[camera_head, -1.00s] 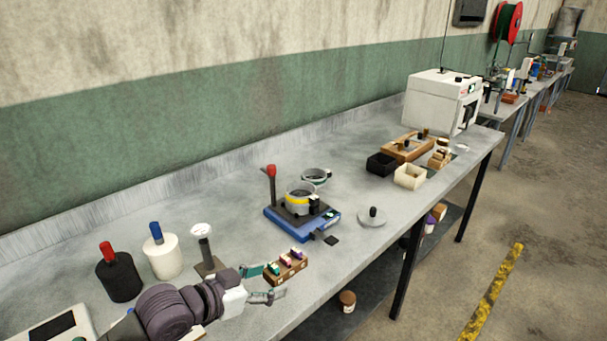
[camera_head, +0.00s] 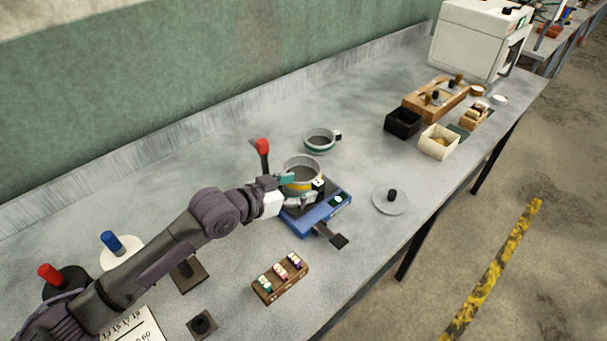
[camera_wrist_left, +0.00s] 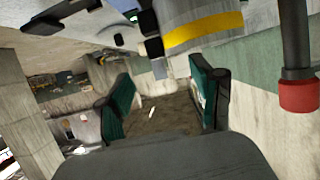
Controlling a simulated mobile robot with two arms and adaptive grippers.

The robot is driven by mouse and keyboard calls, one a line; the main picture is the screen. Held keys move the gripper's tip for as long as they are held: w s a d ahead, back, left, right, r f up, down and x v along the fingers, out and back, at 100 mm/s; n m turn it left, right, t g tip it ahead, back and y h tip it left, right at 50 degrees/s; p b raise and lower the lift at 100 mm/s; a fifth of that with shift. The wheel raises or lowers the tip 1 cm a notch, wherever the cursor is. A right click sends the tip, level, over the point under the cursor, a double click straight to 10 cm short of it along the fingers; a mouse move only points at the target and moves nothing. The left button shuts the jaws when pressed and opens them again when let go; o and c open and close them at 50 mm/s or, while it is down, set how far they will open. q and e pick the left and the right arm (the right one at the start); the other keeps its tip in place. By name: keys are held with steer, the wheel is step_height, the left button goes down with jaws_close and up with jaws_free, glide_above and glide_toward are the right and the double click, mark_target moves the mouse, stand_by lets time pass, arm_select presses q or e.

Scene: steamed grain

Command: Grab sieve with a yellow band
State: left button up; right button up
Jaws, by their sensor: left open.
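The sieve with the yellow band (camera_head: 302,173) is a grey metal ring on a blue device (camera_head: 323,214). In the left wrist view the sieve (camera_wrist_left: 198,22) is large at the top, its yellow band facing me. My left gripper (camera_head: 294,190) is open at the sieve's near left side, partly covering its lower wall. In the left wrist view my left gripper's teal fingers (camera_wrist_left: 162,98) are apart with nothing between them. The sieve appears above the right finger, not between them; contact cannot be told. My right gripper is in neither view.
A red-knobbed lever (camera_head: 262,150) rises close behind the gripper; its red knob (camera_wrist_left: 299,95) shows in the wrist view. A teal-banded sieve (camera_head: 320,141) stands behind. A wooden rack (camera_head: 280,279) of small items lies in front. A lid (camera_head: 389,200) lies right.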

mark_target(316, 182)
arm_select(q)
steer(key=shift+x, duration=1.25)
steer(key=x, duration=0.4)
steer(key=shift+w+f+p, duration=0.1)
steer(key=shift+w+p, duration=0.1)
steer(key=shift+p, duration=0.15)
steer(key=shift+w+d+f, duration=0.1)
steer(key=shift+d+f, duration=0.05)
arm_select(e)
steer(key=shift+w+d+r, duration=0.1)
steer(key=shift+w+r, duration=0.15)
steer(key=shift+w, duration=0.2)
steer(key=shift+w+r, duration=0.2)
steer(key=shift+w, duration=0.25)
arm_select(q)
steer(key=shift+c, duration=0.7)
jaws_close()
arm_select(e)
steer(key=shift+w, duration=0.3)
